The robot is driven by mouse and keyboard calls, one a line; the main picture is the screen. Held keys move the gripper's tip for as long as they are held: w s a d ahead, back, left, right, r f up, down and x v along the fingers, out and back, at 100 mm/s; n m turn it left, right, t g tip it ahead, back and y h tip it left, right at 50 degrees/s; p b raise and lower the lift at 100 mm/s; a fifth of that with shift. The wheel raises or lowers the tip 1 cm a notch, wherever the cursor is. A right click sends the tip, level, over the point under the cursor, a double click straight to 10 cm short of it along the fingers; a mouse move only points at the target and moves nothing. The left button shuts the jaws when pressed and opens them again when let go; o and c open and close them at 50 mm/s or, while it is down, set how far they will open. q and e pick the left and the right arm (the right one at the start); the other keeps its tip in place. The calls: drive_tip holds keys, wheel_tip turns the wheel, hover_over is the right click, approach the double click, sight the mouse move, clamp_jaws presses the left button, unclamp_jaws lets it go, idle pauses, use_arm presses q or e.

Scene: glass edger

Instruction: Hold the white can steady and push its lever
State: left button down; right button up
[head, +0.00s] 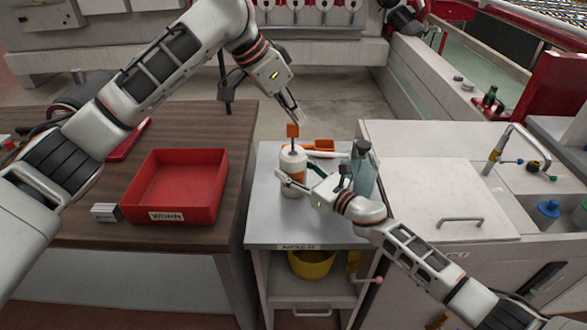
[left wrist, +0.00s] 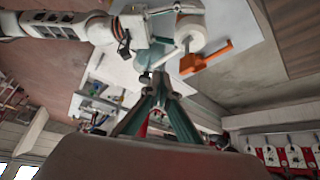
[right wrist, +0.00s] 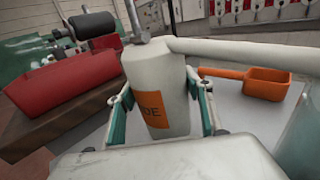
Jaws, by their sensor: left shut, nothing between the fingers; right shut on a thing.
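The white can (head: 291,183) stands upright on the small grey-topped cart, with an orange label that shows in the right wrist view (right wrist: 153,108). A white bar sticks out sideways near the can's top in the right wrist view. My right gripper (head: 287,180) is shut around the can's body, a finger on each side. My left gripper (head: 299,122) is shut and empty, above the can close to the orange block; its fingertips meet in the left wrist view (left wrist: 156,80). I cannot tell whether it touches.
A teal bottle (head: 364,175) stands right of the can, close to my right gripper. An orange scoop (head: 322,146) lies behind the can. A red bin (head: 175,185) sits on the wooden table at left. The cart's front top (head: 290,230) is clear.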

use_arm(q)
wheel_tip(320, 180, down, 6)
drive_tip(key=a, duration=0.1)
drive_tip(key=shift+w+a+f+y, duration=0.15)
drive_tip(key=shift+w+f+y, duration=0.05)
drive_tip(key=shift+w+y, duration=0.1)
idle(0.3)
drive_tip(key=shift+w, duration=1.25)
idle(1.6)
drive_tip(key=shift+s, duration=1.05)
drive_tip(key=shift+w, duration=1.2)
drive_tip(key=shift+s, duration=1.2)
drive_tip(key=shift+s, duration=0.1)
